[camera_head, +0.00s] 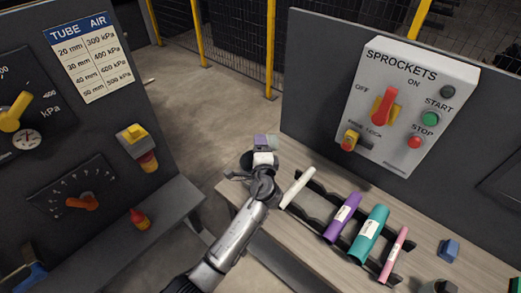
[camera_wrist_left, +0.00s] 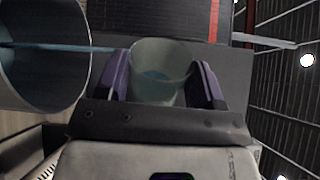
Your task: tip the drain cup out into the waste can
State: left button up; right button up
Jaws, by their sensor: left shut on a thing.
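My left gripper (camera_head: 265,142) is shut on the translucent drain cup (camera_head: 272,143). In the left wrist view the cup (camera_wrist_left: 160,68) sits between the purple fingers (camera_wrist_left: 160,85), with bluish liquid showing in it. That view is turned, with ceiling lights at the right, so the cup looks tipped on its side. The waste can appears as a wide grey metal opening (camera_wrist_left: 45,82) beside the cup. A thin bluish streak (camera_wrist_left: 100,49) runs from near the cup's rim into that opening and looks like liquid. In the head view the can (camera_head: 246,160) is partly hidden by my gripper. My right gripper is out of view.
A dark rack on the bench (camera_head: 235,190) holds a white, a purple (camera_head: 342,218), a teal (camera_head: 369,234) and a pink tube (camera_head: 393,254). A blue block (camera_head: 449,250) lies at the right. The SPROCKETS box (camera_head: 410,95) stands behind.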

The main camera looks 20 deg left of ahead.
pick_arm(q)
jog(key=shift+s+a+f+n+b, duration=0.1)
jog(key=shift+a+f+n+b, duration=0.1)
jog(key=shift+n+b, duration=0.6)
jog(key=n+b, duration=0.3)
jog(key=shift+s+a+f+n, duration=0.2)
jog(key=shift+s+a+n, duration=0.1)
jog(key=shift+a, duration=0.1)
jog(key=shift+b, duration=0.4)
jog(key=shift+a+n, duration=0.1)
jog(key=shift+n, duration=0.2)
dwell(0.5)
dwell(0.7)
